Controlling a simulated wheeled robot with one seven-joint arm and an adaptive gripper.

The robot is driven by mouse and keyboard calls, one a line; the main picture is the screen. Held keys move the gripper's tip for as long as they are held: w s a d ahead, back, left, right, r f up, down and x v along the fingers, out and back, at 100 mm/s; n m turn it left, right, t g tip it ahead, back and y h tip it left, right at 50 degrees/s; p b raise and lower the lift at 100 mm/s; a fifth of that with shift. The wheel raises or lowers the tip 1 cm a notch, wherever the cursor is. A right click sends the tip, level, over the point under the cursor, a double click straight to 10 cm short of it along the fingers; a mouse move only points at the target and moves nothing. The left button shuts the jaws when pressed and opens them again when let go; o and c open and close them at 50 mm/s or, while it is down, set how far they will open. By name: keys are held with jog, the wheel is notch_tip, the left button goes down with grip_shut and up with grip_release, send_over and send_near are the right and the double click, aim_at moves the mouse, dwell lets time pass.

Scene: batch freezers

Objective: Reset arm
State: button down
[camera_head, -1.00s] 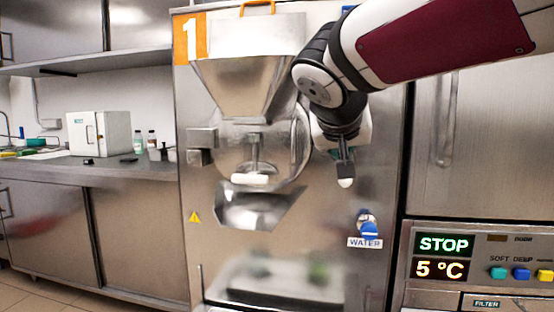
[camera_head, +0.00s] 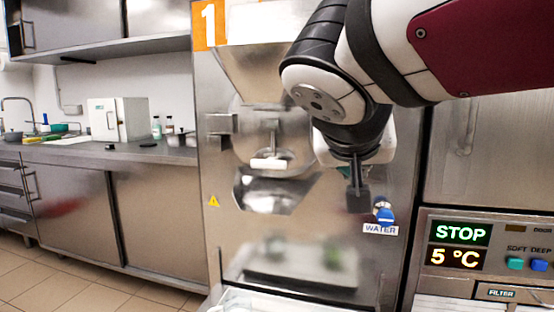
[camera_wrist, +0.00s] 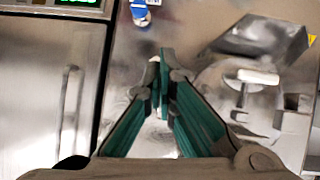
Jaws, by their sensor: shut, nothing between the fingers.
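My gripper (camera_head: 358,199) hangs below my bent arm in the head view, in front of the batch freezer's steel front. Its fingers are shut and empty, pointing down beside the blue water knob (camera_head: 384,213). In the wrist view my gripper's green-lined fingers (camera_wrist: 163,85) come together at the tips with nothing between them. The batch freezer (camera_head: 230,260), marked 1, has a hopper, a white-handled door and a steel chute (camera_head: 270,195). My arm hides part of the hopper and the door's right side.
A panel (camera_head: 465,245) reading STOP and 5 °C is at the right. A tray-like shelf (camera_head: 300,268) juts out low on the freezer. At the left a steel counter (camera_head: 90,155) carries a white box (camera_head: 118,119) and bottles. The tiled floor at the lower left is clear.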

jog(key=s+d+f+g, duration=0.35)
jog(key=s+f, duration=0.25)
jog(key=s, duration=0.2)
jog(key=s+d+f+g, duration=0.3)
jog(key=s+d+f, duration=0.1)
jog(key=s+f, duration=0.25)
jog(key=s+a+f+n+g+y, duration=0.1)
jog(key=s+a+f+g+y, duration=0.2)
jog(key=s, duration=0.4)
jog(key=s+f+n+g+y, duration=0.1)
jog(key=s+f+n+y, duration=0.1)
jog(key=s+f, duration=0.45)
notch_tip(320, 180, up, 32)
jog(key=t+p, duration=0.4)
jog(key=p, duration=2.5)
jog(key=shift+d+f, duration=0.15)
jog(key=shift+d, duration=0.05)
